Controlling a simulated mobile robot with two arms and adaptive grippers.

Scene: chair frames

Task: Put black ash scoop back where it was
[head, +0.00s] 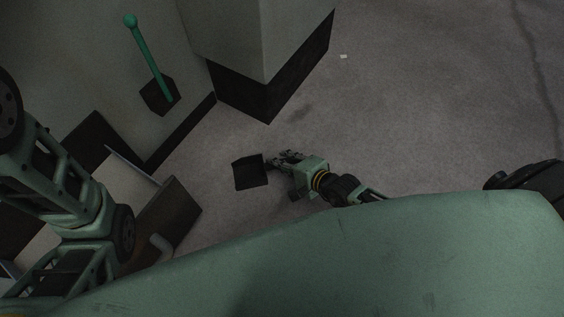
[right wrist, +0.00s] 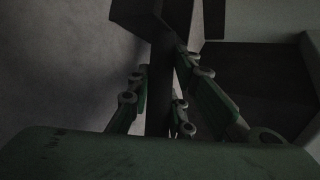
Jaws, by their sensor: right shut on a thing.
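The black ash scoop (head: 250,172) is in the middle of the head view, with its dark square pan to the left of my right gripper (head: 281,164). My right gripper is shut on the scoop and holds it over the grey floor. In the right wrist view, the dark handle (right wrist: 159,90) runs between the fingers, and the pan (right wrist: 140,16) is at the top edge. The scoop's height above the floor is hard to tell. My left arm comes in at the left of the head view, but its gripper does not show.
A pale wall corner with a dark base (head: 275,90) juts out beyond the scoop. A brown panel (head: 172,222) is at lower left. Open floor (head: 430,110) lies to the right.

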